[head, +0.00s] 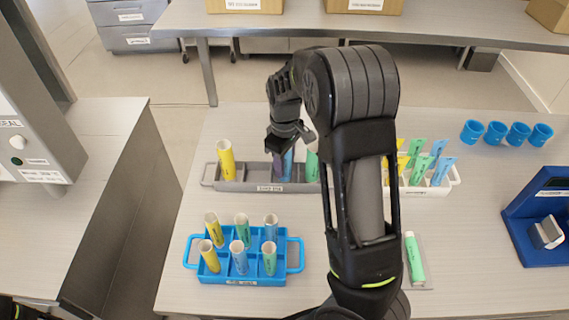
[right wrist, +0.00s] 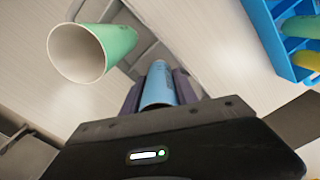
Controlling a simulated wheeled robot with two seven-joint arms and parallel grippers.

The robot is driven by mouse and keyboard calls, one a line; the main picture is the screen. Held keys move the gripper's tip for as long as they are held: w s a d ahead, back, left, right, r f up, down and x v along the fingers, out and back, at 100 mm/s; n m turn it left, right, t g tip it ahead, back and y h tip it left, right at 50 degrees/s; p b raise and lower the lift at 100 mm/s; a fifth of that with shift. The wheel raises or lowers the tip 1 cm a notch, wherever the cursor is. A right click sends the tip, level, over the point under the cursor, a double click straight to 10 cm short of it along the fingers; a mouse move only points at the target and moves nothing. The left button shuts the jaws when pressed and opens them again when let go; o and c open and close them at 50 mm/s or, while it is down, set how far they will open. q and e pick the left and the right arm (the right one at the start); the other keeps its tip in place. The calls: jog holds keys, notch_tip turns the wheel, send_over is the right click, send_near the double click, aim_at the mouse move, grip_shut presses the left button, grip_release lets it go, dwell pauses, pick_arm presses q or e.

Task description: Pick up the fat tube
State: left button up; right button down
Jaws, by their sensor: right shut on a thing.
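My right gripper (head: 284,152) is over the grey rack (head: 235,185) in the head view, pointing down. In the right wrist view its fingers (right wrist: 158,92) are shut on a blue tube (right wrist: 159,84), one on each side. The blue tube (head: 288,166) appears to stand upright in the rack; its base is hidden. A wide green tube (right wrist: 92,50) with an open top stands beside it, and it also shows in the head view (head: 312,167). A fat yellow tube (head: 227,159) stands at the rack's left end. My left gripper is not in view.
A green tube (head: 413,258) lies near the front. A blue stand (head: 540,215) is at the right.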

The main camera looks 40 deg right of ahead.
jog(key=shift+r, duration=0.15)
jog(key=shift+r+p, duration=0.35)
jog(key=shift+r, duration=0.2)
notch_tip(320, 180, up, 17)
jog(key=shift+f+p, duration=0.15)
jog(key=shift+p, duration=0.15)
jog(key=shift+f, duration=0.1)
